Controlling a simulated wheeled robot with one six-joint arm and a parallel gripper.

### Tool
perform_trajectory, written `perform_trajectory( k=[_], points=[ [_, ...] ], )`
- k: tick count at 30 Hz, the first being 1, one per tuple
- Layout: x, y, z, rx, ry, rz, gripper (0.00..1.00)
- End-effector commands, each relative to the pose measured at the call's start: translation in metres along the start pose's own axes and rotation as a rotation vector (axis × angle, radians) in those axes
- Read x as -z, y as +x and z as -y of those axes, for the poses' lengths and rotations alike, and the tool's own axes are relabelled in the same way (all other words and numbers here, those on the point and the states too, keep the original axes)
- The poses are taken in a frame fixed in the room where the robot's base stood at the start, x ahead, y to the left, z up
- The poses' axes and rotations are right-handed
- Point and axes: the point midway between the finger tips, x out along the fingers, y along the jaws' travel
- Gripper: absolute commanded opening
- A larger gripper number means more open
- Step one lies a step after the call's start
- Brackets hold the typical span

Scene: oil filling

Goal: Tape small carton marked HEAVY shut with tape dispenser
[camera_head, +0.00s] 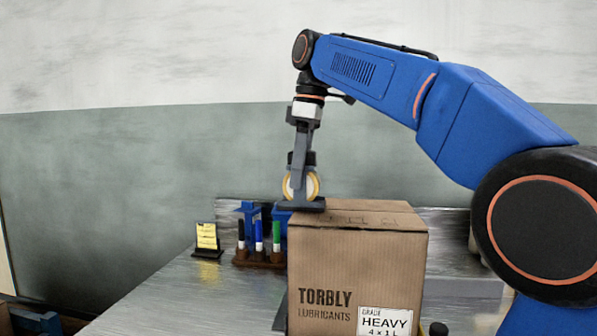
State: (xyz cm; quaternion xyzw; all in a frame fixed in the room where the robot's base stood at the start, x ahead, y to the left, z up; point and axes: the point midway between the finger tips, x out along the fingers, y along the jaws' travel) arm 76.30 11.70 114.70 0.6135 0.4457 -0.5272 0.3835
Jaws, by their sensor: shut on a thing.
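The small carton (330,262) stands upright on the metal table. Its front reads TORBLY LUBRICANTS, and a white label (385,320) reads HEAVY. Its top looks closed flat; I cannot tell whether tape lies on it. My gripper (301,160) points down above the carton's left top edge and is shut on the tape dispenser. The dispenser, with a pale yellow tape roll (312,186) and a dark base (302,205), is at the carton's top left edge. I cannot tell whether it touches the carton. The fingertips are partly hidden by the dispenser.
A brown rack (259,260) with black, blue and green markers stands left of the carton, with a blue object (250,212) behind it. A small stand with a yellow note (207,236) is farther left. The metal table (170,295) is clear at front left. A dark cap (438,329) shows right of the carton.

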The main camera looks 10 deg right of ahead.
Motion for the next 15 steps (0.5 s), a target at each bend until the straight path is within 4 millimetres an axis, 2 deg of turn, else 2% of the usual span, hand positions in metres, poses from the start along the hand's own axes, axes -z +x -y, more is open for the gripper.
perform_trajectory(
  k=[15],
  points=[
    [-0.024, -0.003, 0.000, 0.001, 0.001, 0.001, 0.29]
  ],
)
